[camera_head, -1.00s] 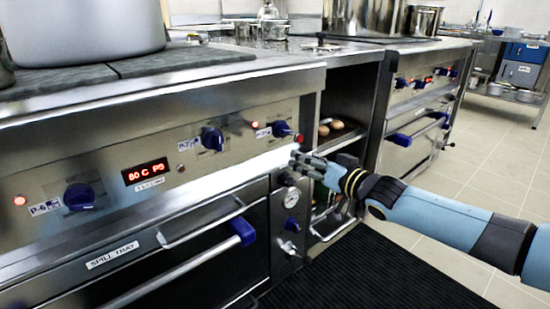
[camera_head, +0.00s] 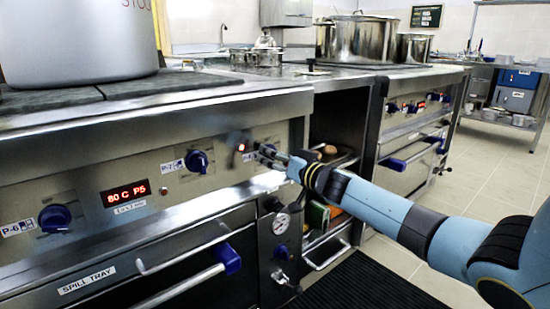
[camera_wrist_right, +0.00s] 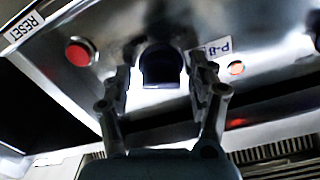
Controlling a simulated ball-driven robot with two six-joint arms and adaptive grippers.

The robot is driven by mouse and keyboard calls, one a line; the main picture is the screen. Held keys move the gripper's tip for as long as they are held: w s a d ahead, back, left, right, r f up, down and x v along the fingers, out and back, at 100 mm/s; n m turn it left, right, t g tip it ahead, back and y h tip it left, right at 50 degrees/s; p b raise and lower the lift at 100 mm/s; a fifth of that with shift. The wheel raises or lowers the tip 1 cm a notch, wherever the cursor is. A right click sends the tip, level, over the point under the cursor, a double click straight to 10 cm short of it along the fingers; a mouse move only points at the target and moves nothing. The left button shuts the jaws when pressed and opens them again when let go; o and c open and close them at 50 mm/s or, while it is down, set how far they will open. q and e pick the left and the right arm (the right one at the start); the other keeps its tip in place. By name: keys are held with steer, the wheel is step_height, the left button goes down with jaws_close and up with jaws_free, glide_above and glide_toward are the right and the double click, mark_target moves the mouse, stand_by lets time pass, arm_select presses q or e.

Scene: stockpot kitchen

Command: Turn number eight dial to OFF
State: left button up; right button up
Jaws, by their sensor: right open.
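The number eight dial (camera_wrist_right: 162,68) is a dark blue knob beside the P-8 label (camera_wrist_right: 212,48) in the right wrist view. In the head view the dial (camera_head: 267,148) is small and partly hidden by my gripper. My right gripper (camera_wrist_right: 160,78) is open, with one finger on each side of the dial; I cannot tell whether either finger touches it. In the head view my right gripper (camera_head: 268,156) reaches the right end of the control panel (camera_head: 85,205). My left gripper is not in view.
Two other blue dials, P-7 (camera_head: 199,161) and P-6 (camera_head: 55,217), sit on the same panel, with a red display (camera_head: 126,194) between them. A red button (camera_wrist_right: 80,52) is near the RESET label. The oven handle (camera_head: 228,259) and gauge (camera_head: 281,224) are below.

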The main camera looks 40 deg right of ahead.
steer(key=shift+w, duration=0.1)
steer(key=shift+c, duration=0.5)
steer(key=c, duration=1)
